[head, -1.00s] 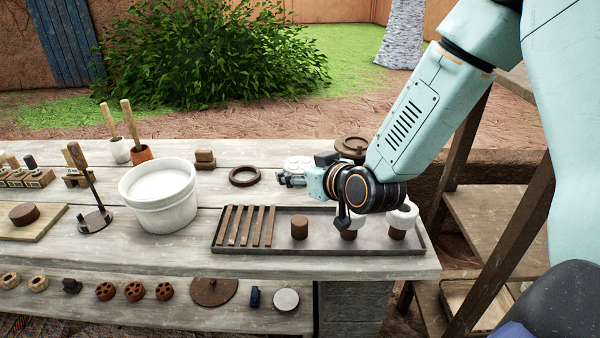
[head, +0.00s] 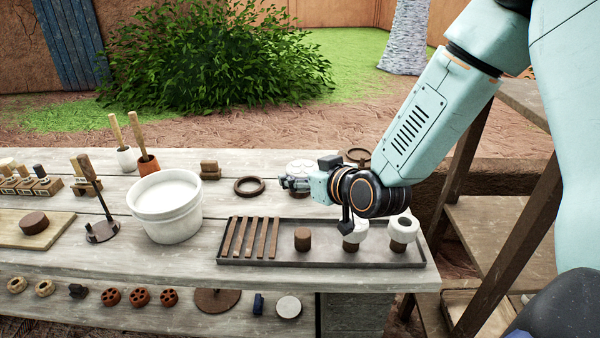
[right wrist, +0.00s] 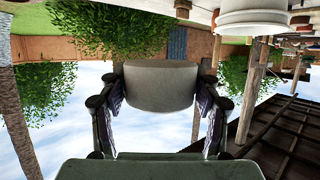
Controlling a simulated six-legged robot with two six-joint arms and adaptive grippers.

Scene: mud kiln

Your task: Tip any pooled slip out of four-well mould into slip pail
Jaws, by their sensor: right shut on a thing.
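The white slip pail (head: 165,222) stands upright left of the middle of the bench, with pale slip inside. Its inverted shape also shows at the top right of the right wrist view (right wrist: 253,18). My right gripper (head: 287,183) points left, right of the pail. In the right wrist view, the pale mould (right wrist: 158,85) fills the gap between the fingers. I cannot tell whether slip lies in the wells. My left gripper is in neither view.
A dark tray (head: 340,256) with wooden slats and small pieces lies below my right arm. A brown ring (head: 249,186) lies between pail and gripper. A scraper-like tool (head: 98,215) and two handled pots stand left of the pail. A wooden rack (head: 480,230) stands at right.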

